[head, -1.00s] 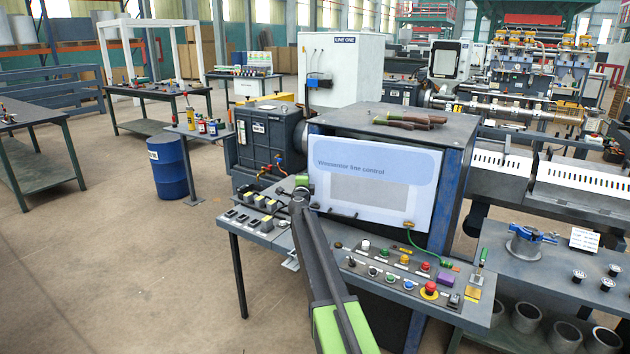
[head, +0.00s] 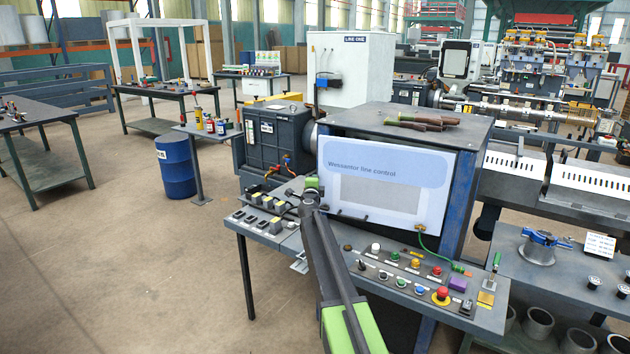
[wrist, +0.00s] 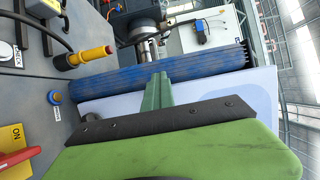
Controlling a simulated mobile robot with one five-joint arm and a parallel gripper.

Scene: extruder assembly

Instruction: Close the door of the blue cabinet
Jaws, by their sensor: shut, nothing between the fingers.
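The blue cabinet (head: 466,190) has a grey top and blue posts. It stands at the back of the control desk. Its white door (head: 425,165), labelled as a line control, covers most of the front. I cannot tell from the head view how wide any gap is. My gripper (head: 312,184) is by the door's lower left edge. In the wrist view, its green fingers (wrist: 158,92) are shut and empty. They overlap the white door (wrist: 225,95) and end near a blue post (wrist: 200,72); whether they touch is unclear. My arm hides part of the desk.
The control desk (head: 395,285) holds several buttons, a red emergency knob (head: 443,293) and switches. Brown-handled tools (head: 422,121) lie on the cabinet top. A green cable (head: 428,247) hangs at the door's lower right. Open floor lies left, near a blue barrel (head: 175,168).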

